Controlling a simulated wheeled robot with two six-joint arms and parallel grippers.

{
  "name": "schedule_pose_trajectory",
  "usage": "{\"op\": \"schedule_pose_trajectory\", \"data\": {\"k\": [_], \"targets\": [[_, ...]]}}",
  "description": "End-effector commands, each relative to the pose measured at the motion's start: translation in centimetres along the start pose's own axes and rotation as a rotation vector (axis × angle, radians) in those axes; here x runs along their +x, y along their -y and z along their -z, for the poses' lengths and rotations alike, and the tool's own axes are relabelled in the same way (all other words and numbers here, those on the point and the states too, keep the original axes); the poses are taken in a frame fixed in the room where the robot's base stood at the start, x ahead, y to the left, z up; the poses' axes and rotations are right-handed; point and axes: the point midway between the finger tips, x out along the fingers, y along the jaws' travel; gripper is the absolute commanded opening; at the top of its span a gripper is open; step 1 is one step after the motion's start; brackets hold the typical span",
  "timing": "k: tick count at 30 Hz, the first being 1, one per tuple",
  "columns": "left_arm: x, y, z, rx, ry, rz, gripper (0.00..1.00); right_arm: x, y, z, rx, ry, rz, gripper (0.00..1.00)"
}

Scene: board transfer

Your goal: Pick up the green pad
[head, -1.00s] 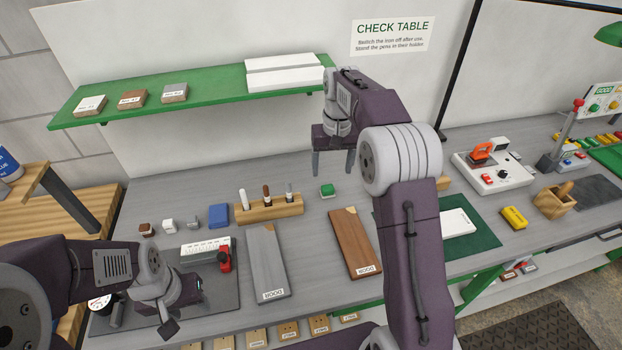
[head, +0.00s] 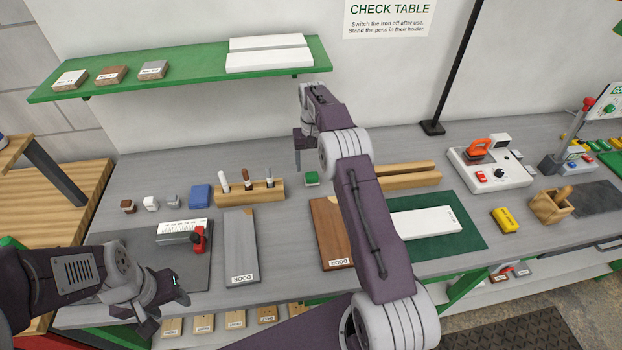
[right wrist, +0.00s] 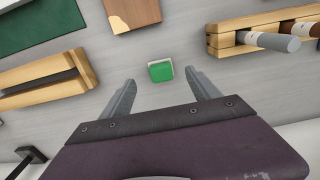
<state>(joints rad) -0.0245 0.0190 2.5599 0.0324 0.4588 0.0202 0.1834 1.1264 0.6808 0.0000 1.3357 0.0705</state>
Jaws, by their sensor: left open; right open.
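The green pad (head: 312,178) is a small block with a green top and pale lower edge, lying on the grey table right of the pen holder. In the right wrist view the green pad (right wrist: 161,71) lies just beyond and between the two open fingertips, not gripped. My right gripper (head: 304,160) points down over the table beside the pad; it also shows in the right wrist view (right wrist: 163,84), open and empty. My left gripper (head: 165,305) is at the front left, near the dark mat, away from the pad.
The wooden pen holder (head: 256,191) with several pens stands left of the pad. A brown wood board (head: 326,220) lies in front, and a slotted wooden rack (head: 408,176) stands to the right. A green shelf (head: 200,80) hangs above the back.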

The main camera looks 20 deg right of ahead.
Motion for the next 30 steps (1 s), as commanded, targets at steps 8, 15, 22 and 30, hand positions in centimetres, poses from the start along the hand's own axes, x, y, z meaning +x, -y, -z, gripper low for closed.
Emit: {"op": "schedule_pose_trajectory", "data": {"k": [8,15,22,30], "targets": [[-0.4,0.0,0.0,0.000,0.000,0.000,0.50,2.0,0.0,0.0,0.000,0.000,0.000,0.71],[-1.7,0.0,0.2,0.000,0.000,0.000,0.50,5.9,0.2,0.1,0.000,0.002,0.000,0.71],[-1.7,0.0,0.2,0.000,0.000,0.000,0.50,7.0,0.2,0.1,0.000,-0.002,0.000,0.71],[-1.7,0.0,0.2,0.000,0.000,0.000,0.50,6.9,0.2,0.1,0.000,-0.002,0.000,0.15]]}}
